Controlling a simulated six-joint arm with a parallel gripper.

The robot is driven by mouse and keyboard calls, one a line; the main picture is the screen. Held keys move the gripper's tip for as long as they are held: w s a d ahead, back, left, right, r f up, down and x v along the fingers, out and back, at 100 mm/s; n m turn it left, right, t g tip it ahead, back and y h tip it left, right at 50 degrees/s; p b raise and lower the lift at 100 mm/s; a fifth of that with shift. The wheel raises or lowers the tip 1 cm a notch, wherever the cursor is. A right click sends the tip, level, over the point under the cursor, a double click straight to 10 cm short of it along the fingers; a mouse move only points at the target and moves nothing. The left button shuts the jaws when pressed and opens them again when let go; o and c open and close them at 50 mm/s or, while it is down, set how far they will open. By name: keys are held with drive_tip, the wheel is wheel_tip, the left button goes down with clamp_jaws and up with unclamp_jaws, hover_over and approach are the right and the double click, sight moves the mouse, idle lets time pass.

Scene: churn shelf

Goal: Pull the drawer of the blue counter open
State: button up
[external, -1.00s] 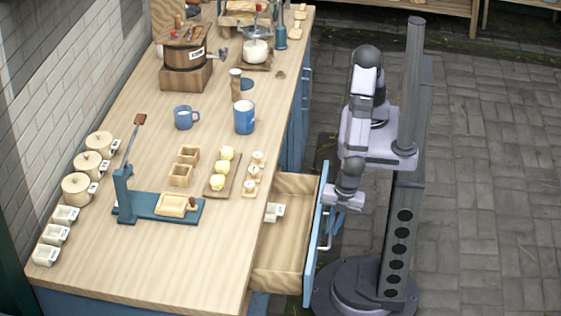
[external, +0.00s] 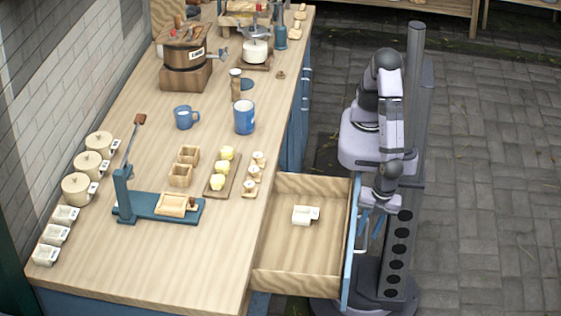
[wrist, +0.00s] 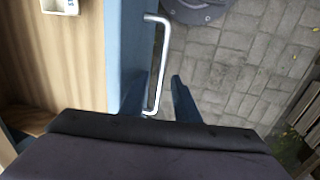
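The blue counter's drawer (external: 305,255) is pulled well out, its wooden inside showing. Its blue front (external: 349,245) faces my arm; it also shows in the wrist view (wrist: 126,50). The silver handle (wrist: 159,55) runs along the front's outer side. My gripper (wrist: 160,80) is open, its two blue fingers apart with the handle bar between them. The bar appears clear of both fingers, though its lower end passes close to my wrist housing. In the external view, my gripper (external: 370,232) is just outside the drawer front.
A small white block-like container (external: 306,215) lies inside the drawer. The wooden counter top (external: 150,265) holds mugs, jars, and a blue-based press (external: 150,208). Paved floor (external: 490,200) lies open to the right of my arm.

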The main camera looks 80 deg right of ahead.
wheel_tip(320, 180, up, 7)
drive_tip(key=s, duration=0.1)
drive_tip(key=shift+s, duration=0.2)
idle(0.5)
drive_tip(key=shift+r, duration=0.1)
drive_tip(key=shift+w, duration=0.1)
drive_tip(key=w+d+r+m+g+p, duration=0.1)
drive_tip(key=w+d+r+m, duration=0.3)
drive_tip(key=w, duration=0.7)
drive_tip(key=w+d+r+m+p, duration=0.1)
drive_tip(key=w+d+m+p, duration=0.15)
drive_tip(key=w+d, duration=0.6)
drive_tip(key=w+d+r+m, duration=0.1)
drive_tip(key=w+d+m, duration=0.1)
drive_tip(key=d, duration=0.5)
drive_tip(key=w+d+r+m+p, duration=0.1)
drive_tip(key=w+d+m, duration=0.1)
drive_tip(key=d+m, duration=0.3)
drive_tip(key=w+d+r+m+g+p, duration=0.1)
drive_tip(key=d+m, duration=0.3)
drive_tip(key=d, duration=0.7)
drive_tip(key=shift+w+d+r, duration=0.15)
drive_tip(key=shift+w+r, duration=0.35)
drive_tip(key=shift+w, duration=0.25)
